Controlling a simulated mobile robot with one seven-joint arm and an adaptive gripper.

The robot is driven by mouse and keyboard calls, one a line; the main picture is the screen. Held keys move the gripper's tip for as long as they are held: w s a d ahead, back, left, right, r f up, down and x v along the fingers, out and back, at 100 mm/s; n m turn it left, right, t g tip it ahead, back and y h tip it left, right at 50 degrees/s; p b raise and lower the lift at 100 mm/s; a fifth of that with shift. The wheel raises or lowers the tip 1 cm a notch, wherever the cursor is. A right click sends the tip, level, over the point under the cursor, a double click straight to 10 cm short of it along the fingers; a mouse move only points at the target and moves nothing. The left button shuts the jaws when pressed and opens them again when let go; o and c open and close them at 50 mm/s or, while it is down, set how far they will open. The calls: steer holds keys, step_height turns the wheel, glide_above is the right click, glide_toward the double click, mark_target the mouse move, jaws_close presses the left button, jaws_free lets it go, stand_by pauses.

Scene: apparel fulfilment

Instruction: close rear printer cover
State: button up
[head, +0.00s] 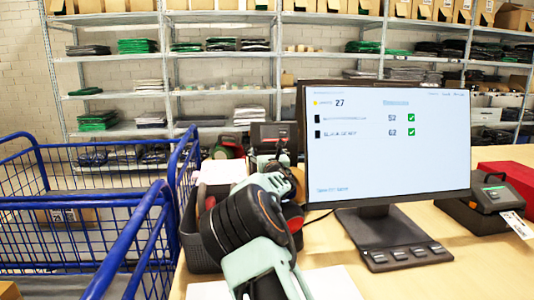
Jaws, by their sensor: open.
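The rear printer (275,131) is a dark boxy device with a small panel, standing at the back of the desk left of the monitor. My arm reaches over the desk toward it and covers its lower part. My gripper (283,157) is at the far end of the arm, in front of the printer, small and partly hidden by my own links. It looks open, with nothing seen in it. I cannot tell how far the printer's cover is raised or whether the gripper touches it.
A monitor (388,150) stands close right of my arm. Another printer (486,204) with a label strip sits at the right, near a red box (512,172). A dark grey bin (190,232) lies under my arm. A blue wire cart (110,205) stands left; shelves (225,94) line the back.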

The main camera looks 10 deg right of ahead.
steer(key=shift+w, duration=0.3)
steer(key=c, duration=1.4)
steer(key=shift+o, duration=0.2)
steer(key=shift+r, duration=0.15)
